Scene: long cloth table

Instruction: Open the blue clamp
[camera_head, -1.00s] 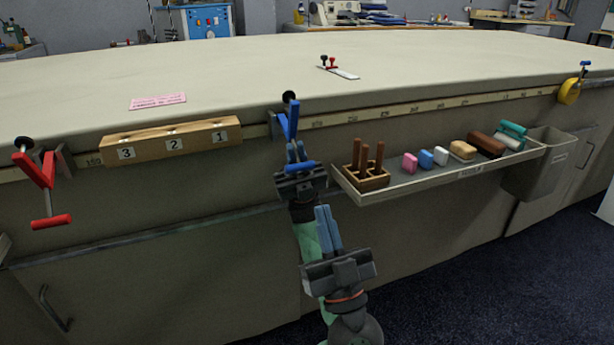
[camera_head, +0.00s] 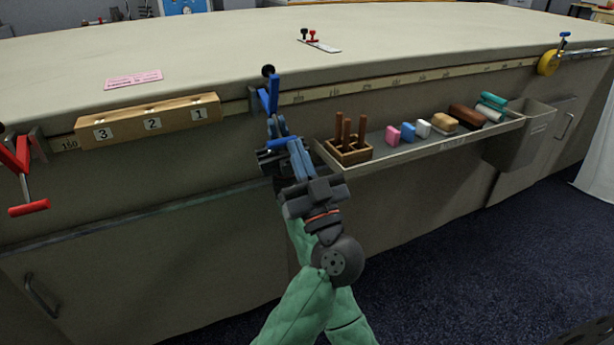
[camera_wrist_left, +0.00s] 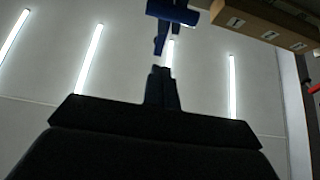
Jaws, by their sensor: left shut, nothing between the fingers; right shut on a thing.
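The blue clamp (camera_head: 269,97) hangs on the front edge of the table, its black knob above the top and its blue body below. My right gripper (camera_head: 276,130) is at the clamp's lower part, shut on it; my left gripper partly hides the contact. In the left wrist view, the dark shut fingers (camera_wrist_left: 161,75) point toward blue clamp parts (camera_wrist_left: 172,12), with a small gap visible.
A wooden block numbered 3, 2, 1 (camera_head: 150,121) is left of the clamp, and a red clamp (camera_head: 22,160) is farther left. A tray (camera_head: 400,155) with a wooden tool holder (camera_head: 347,152) and several small blocks lies close on the right. A grey bin (camera_head: 520,138) follows.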

